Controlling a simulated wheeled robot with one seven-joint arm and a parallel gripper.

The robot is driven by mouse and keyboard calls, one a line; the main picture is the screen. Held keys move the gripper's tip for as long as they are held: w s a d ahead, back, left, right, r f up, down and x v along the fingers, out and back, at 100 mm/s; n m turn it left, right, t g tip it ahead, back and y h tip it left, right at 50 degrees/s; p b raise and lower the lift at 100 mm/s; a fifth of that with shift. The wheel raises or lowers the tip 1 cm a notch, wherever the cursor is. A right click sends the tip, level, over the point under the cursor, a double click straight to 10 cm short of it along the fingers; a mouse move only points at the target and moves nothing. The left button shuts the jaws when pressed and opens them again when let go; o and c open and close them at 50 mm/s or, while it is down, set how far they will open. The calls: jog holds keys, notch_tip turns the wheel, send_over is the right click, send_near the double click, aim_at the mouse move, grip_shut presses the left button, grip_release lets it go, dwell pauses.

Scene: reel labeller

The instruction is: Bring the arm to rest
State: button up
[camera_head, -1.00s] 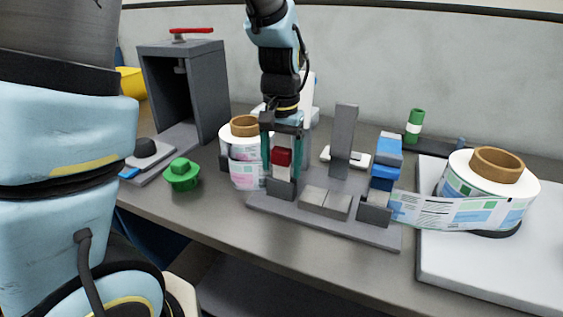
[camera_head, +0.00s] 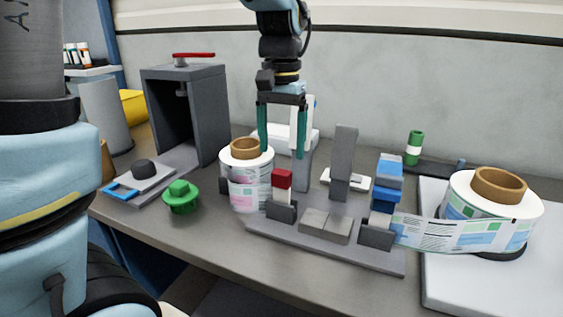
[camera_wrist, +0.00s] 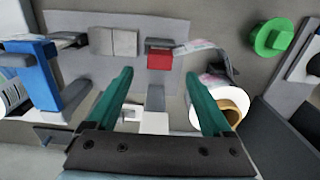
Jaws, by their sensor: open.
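My gripper (camera_head: 283,143) is open and empty, with two teal fingers pointing down above the grey labeller base (camera_head: 345,253). A red-topped block (camera_head: 282,179) stands on the base below and in front of the fingers, apart from them. In the wrist view, the fingers (camera_wrist: 160,92) are spread wide, and the red block (camera_wrist: 160,60) shows beyond them. A label reel (camera_head: 246,190) with a brown core stands left of the base, close to the left finger in the picture. Its core also shows in the wrist view (camera_wrist: 232,104).
A dark grey press housing (camera_head: 205,115) with a red handle stands at the back left. A green knob (camera_head: 181,196) sits in front of it. Blue clamps (camera_head: 388,180) and a large label reel (camera_head: 460,205) are on the right. The wall is behind.

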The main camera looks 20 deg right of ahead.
jog(key=shift+r, duration=0.4)
jog(key=a+f+n, duration=0.2)
jog(key=a+f, duration=0.2)
jog(key=a, duration=0.4)
jog(key=a+f+n+t, duration=0.1)
jog(key=a+f+n, duration=0.2)
jog(key=a, duration=0.6)
jog(key=w+a+f+n, duration=0.1)
jog(key=a+f, duration=0.3)
jog(key=a, duration=0.4)
jog(key=shift+w+a+f+n+t, duration=0.15)
jog(key=shift+f+n+t, duration=0.15)
jog(key=shift+n, duration=0.4)
